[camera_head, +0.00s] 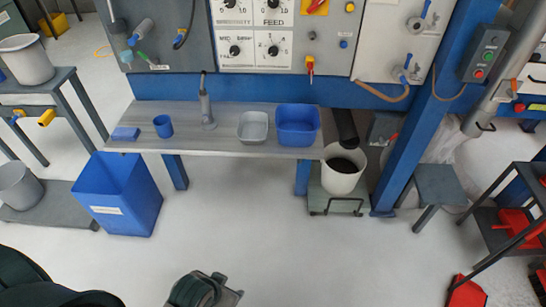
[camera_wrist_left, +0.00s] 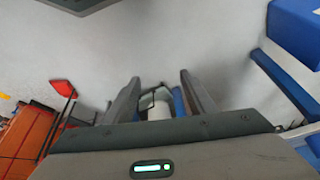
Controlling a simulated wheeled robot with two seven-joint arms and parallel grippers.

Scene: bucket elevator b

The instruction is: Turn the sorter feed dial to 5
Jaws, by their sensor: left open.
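The FEED label (camera_head: 273,23) is on a white plate at the top of the head view. My left gripper (camera_head: 203,290) is at the bottom of the head view, far from the panel. In the left wrist view its fingers (camera_wrist_left: 160,82) are apart with nothing between them, over the floor. My right gripper is not in view.
A grey bench (camera_head: 225,140) below the panel carries a blue cup, a grey tray and a blue bin (camera_head: 298,125). A large blue bin (camera_head: 117,195) and a white bucket (camera_head: 342,172) stand on either side. The floor (camera_head: 270,225) before the bench is clear.

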